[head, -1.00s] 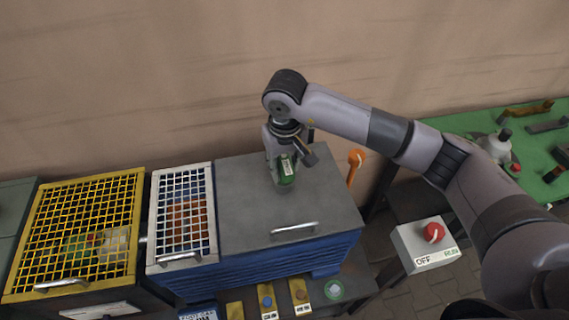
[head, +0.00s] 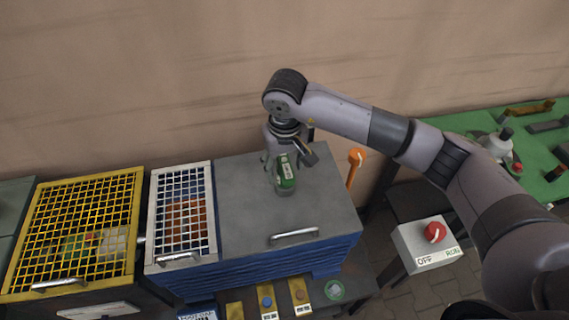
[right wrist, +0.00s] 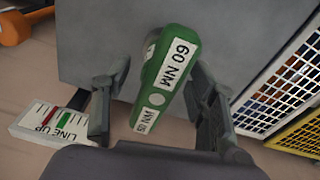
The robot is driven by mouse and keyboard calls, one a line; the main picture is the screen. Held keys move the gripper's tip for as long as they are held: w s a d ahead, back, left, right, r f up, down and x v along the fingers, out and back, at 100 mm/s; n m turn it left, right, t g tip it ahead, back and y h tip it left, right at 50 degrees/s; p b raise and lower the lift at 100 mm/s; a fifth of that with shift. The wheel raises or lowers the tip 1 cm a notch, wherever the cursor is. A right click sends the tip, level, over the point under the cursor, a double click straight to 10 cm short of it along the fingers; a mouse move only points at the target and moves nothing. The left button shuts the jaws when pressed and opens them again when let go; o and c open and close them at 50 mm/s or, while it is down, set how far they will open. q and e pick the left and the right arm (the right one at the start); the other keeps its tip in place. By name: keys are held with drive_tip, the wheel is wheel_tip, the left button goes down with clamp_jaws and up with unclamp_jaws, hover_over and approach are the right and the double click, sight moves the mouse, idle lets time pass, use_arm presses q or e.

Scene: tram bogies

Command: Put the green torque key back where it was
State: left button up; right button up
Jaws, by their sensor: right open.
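The green torque key (head: 287,178) is over the grey lid of the blue cabinet, with white labels on it. In the right wrist view the key (right wrist: 165,78) reads "60 NM" and lies between the two spread fingers. My right gripper (head: 279,167) is open around the key, reaching down from above. In the right wrist view the right gripper (right wrist: 158,88) shows a finger on each side of the key, with a visible gap on at least one side. I cannot tell whether the key rests on the lid. My left gripper is not in view.
The grey lid (head: 240,215) has a front handle and free room around the key. A white-framed mesh cover (head: 182,258) and a yellow one (head: 30,240) stand to its left. An orange tool (head: 355,160) is behind right. A red-knobbed switch box (head: 425,250) stands right.

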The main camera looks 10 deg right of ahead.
sight(285, 161)
drive_tip(key=shift+r+p, duration=0.65)
drive_tip(key=shift+r, duration=0.1)
drive_tip(key=shift+r+b, duration=0.75)
drive_tip(key=shift+b, duration=0.2)
wheel_tip(285, 161, up, 10)
drive_tip(key=s+b, duration=0.1)
drive_tip(key=b, duration=0.2)
drive_tip(key=shift+s+a+f, duration=0.1)
drive_tip(key=shift+f, duration=0.05)
